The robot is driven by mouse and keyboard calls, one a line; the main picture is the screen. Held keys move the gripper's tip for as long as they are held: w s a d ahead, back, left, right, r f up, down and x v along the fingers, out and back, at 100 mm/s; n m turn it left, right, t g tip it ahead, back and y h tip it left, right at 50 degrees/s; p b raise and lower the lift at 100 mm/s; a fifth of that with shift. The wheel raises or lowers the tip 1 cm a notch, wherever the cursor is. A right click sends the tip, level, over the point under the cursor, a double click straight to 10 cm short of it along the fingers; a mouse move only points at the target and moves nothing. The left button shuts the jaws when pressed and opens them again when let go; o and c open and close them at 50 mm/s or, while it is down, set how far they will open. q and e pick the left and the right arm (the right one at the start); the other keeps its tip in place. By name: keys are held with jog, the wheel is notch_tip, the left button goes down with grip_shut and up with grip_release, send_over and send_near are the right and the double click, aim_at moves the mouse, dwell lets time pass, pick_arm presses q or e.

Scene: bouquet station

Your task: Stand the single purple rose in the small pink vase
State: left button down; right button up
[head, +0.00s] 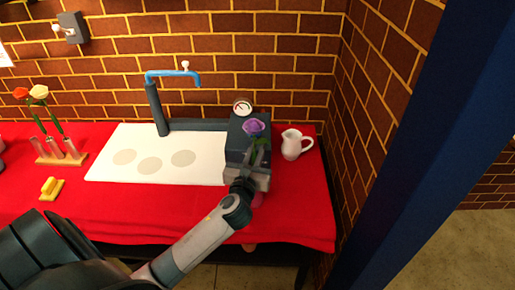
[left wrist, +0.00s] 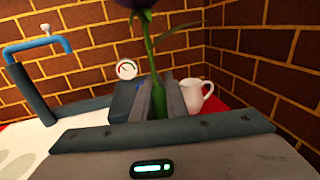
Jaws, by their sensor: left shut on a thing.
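The purple rose (head: 254,126) is upright in the head view, its bloom above my left gripper (head: 257,165). My left gripper is shut on its green stem. In the left wrist view the stem (left wrist: 151,45) rises from between the two fingers (left wrist: 160,100), and the dark bloom is cut off by the top edge. My right gripper is not in view.
A white jug (head: 292,146) stands just right of the rose. A dark box (head: 236,140) with a gauge (head: 242,106) is behind my gripper. A white board (head: 115,168), blue-topped tap (head: 172,74), yellow object (head: 51,187) and flower rack (head: 62,158) lie left on the red cloth.

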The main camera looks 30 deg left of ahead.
pick_arm(q)
jog(key=shift+f, duration=0.1)
jog(key=c, duration=1.7)
grip_release()
jog(key=shift+s, duration=0.15)
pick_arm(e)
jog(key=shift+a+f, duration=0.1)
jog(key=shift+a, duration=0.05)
